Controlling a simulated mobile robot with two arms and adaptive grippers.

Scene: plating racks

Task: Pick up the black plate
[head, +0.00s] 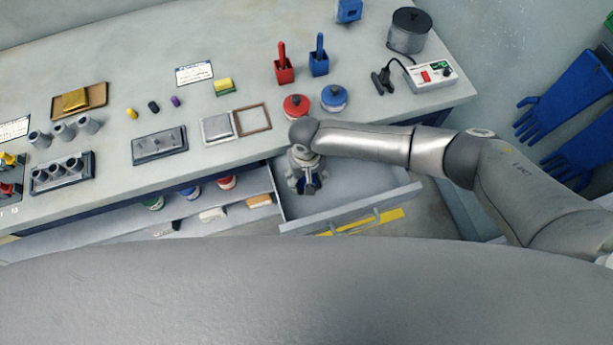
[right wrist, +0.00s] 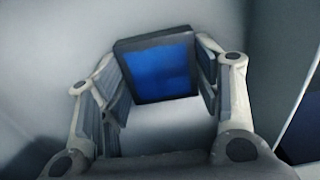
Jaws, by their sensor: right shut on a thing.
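My right gripper (head: 311,186) reaches down into the open drawer (head: 345,212) under the bench. The right wrist view shows its two fingers (right wrist: 158,85) shut on the sides of a square plate (right wrist: 158,68) with a dark, near-black rim and a blue face. The plate stands tilted between the fingertips, against the pale drawer interior. In the head view the gripper mostly hides it, and only a small dark-blue patch shows. I cannot tell whether it touches the drawer floor. My left gripper is not in view.
Drawer walls and its front handle (head: 362,220) surround the gripper. On the bench above stand a red pot (head: 296,106), a blue pot (head: 334,98), a brown frame (head: 253,119) and a power box (head: 432,76). A lower shelf at left holds several small items.

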